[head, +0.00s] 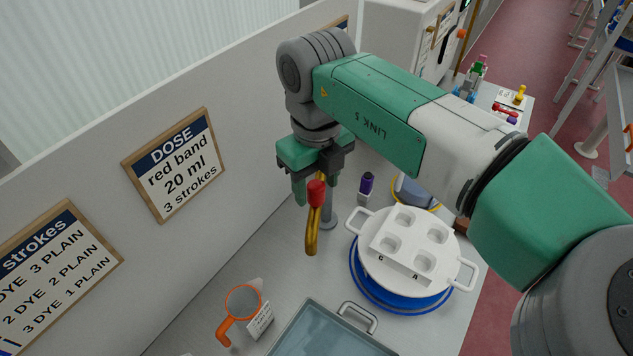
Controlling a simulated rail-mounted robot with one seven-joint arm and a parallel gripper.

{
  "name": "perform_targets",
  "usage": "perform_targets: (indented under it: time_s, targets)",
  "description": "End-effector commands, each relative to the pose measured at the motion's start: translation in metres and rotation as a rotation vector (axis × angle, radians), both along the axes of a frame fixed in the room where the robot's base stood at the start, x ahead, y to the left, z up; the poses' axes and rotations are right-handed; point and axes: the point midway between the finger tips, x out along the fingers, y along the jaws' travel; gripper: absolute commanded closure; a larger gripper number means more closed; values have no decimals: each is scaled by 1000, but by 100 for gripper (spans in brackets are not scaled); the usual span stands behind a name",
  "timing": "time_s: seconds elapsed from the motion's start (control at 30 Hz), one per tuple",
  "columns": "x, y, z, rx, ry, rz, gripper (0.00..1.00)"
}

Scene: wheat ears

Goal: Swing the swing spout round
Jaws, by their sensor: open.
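The swing spout (311,238) is a brass-coloured bent tube with a red knob (316,192) near its top. It hangs beside a grey post with a round foot (328,221) on the worktop, and its lower end points down toward the front. My gripper (316,196) points down from above with its green fingers apart. One finger is left of the red knob and the other right of it. The upper part of the tube is between the fingers in this view. I cannot tell whether either finger touches it.
A white block with square wells (408,228) sits on a white two-handled pot over a blue ring (398,302), right of the spout. An orange-handled jug (243,303) and a grey tray (325,333) are in front. A purple-capped bottle (366,184) stands behind. A partition wall (235,105) runs along the left.

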Motion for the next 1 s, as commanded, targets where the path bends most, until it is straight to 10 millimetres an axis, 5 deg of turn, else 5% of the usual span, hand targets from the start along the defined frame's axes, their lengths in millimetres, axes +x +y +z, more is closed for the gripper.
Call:
perform_targets:
  time_s: [0.4,0.87,0.93,1.0]
  targets:
    - [1,0,69,0,-4,-1,50]
    - [0,1,71,1,-2,1,50]
    - [0,11,70,25,-6,16,50]
    - [-1,42,66,99,-16,61,50]
